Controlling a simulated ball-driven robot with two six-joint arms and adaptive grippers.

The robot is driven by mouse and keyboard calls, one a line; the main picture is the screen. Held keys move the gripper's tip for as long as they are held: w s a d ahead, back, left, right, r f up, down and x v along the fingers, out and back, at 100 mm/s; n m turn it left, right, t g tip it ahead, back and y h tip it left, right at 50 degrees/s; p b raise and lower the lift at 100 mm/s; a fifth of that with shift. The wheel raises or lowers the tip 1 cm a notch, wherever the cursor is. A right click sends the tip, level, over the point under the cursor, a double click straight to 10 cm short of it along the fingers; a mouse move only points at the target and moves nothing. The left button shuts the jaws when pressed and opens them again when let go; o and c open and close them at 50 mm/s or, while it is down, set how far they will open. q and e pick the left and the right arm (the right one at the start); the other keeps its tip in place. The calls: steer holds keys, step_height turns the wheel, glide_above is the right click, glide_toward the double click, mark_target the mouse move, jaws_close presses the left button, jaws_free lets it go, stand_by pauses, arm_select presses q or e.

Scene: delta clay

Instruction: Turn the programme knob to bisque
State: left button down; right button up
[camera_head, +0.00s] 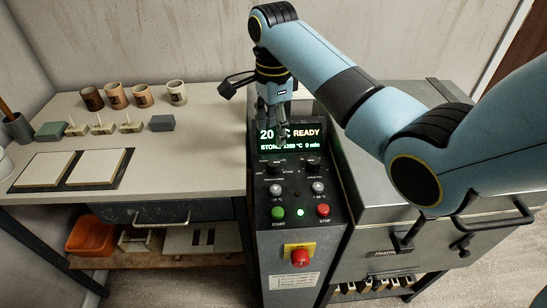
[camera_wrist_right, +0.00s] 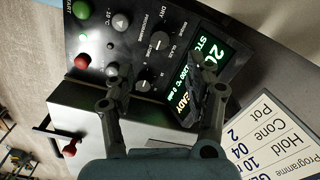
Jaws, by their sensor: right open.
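The programme knob (camera_wrist_right: 160,40) is a round black knob on the dark control panel in the right wrist view, with small labels around it. In the head view the programme knob (camera_head: 274,167) is below the screen. The screen (camera_head: 298,138) reads READY and a line starting with STONE. My right gripper (camera_head: 278,128) hangs in front of the screen's left part, open and empty. In the wrist view its fingers (camera_wrist_right: 153,88) are spread, with the second black knob (camera_wrist_right: 145,86) showing between them. The programme knob lies beyond the fingertips. My left gripper is not in view.
The panel also has grey buttons (camera_head: 318,187), a green START button (camera_head: 278,212), a red STOP button (camera_head: 323,210) and a red emergency button (camera_head: 300,257). The grey kiln (camera_head: 420,250) is at right. A bench (camera_head: 200,115) with pots and tiles is at left.

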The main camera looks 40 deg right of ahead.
mark_target(273, 162)
step_height(273, 162, down, 10)
steer(key=shift+f+b, duration=0.1)
steer(key=shift+b, duration=0.5)
jaws_close()
